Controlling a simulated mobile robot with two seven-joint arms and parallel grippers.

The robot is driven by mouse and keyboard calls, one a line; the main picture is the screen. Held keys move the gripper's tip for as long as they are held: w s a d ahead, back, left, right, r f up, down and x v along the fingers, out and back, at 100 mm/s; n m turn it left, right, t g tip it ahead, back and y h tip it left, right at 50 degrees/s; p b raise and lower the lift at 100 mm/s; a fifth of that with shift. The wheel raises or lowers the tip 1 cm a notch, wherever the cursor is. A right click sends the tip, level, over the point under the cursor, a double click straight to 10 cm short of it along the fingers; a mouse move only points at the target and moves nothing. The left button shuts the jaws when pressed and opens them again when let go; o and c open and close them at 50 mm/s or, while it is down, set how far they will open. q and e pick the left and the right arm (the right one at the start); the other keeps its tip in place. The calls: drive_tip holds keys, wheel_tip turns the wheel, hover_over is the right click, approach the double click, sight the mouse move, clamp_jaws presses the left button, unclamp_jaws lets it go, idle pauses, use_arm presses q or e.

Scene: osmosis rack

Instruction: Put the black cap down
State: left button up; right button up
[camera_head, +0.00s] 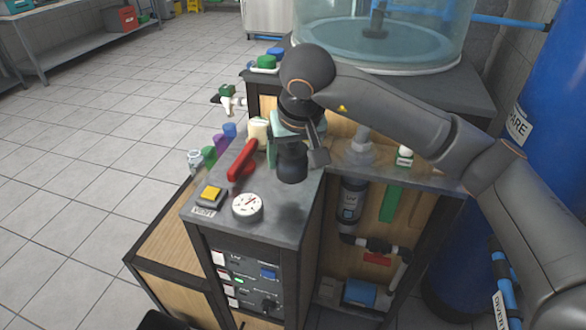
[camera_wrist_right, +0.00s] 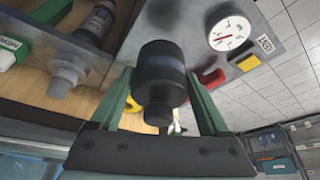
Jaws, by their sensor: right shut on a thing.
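My right gripper (camera_head: 296,143) reaches in from the right over the grey rack top. It is shut on the black cap (camera_head: 292,164), which hangs below it. In the right wrist view, the black cap (camera_wrist_right: 162,75) sits between the two green fingers of the right gripper (camera_wrist_right: 160,88), a wide dark cylinder with a narrower end towards the camera. The cap appears over the grey top (camera_head: 285,207); I cannot tell whether it touches. My left gripper is not in view.
A red lever handle (camera_head: 242,161), a round gauge (camera_head: 247,206) and a yellow button (camera_head: 211,193) stand left of the cap. A clear tank (camera_head: 385,45) is behind. The grey top's front right is bare.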

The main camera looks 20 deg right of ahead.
drive_tip(key=shift+w+d+f, duration=0.25)
drive_tip(key=shift+w+f, duration=0.5)
drive_tip(key=shift+f, duration=0.15)
drive_tip(key=f, duration=0.3)
drive_tip(key=shift+w+d+f, duration=0.1)
drive_tip(key=shift+w+f, duration=0.15)
drive_tip(key=shift+f, duration=0.15)
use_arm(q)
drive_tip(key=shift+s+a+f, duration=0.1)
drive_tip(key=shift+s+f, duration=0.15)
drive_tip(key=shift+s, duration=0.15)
use_arm(e)
drive_tip(key=shift+f, duration=0.2)
drive_tip(key=o, duration=1)
drive_tip(key=shift+o, duration=1)
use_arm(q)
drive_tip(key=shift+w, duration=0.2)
use_arm(e)
drive_tip(key=shift+r, duration=0.1)
